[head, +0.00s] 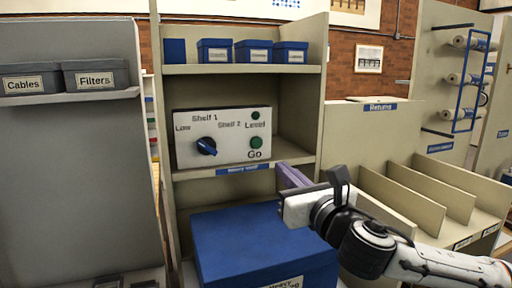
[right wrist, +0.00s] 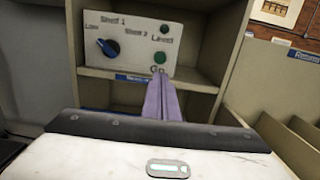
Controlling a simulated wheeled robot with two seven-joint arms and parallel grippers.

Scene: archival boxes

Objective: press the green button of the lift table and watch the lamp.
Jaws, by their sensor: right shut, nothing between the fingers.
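The white control panel (head: 222,137) stands on a shelf of the beige unit. Its green button (head: 256,142) above the word "Go" also shows in the right wrist view (right wrist: 159,58). The round lamp (head: 255,115) above "Level" is dark green and looks unlit; it also shows in the right wrist view (right wrist: 163,28). A blue knob (head: 206,146) sits among "Low", "Shelf 1" and "Shelf 2"; which end points is unclear. My right gripper (head: 284,168) is shut and empty, its purple fingers below and right of the button, apparently apart from it. My left gripper is out of view.
A large blue box (head: 250,238) stands below the panel shelf. Small blue boxes (head: 253,51) stand on the shelf above. Grey boxes (head: 96,74) are on the left shelf. Beige dividers (head: 425,188) stand at right, behind my right arm.

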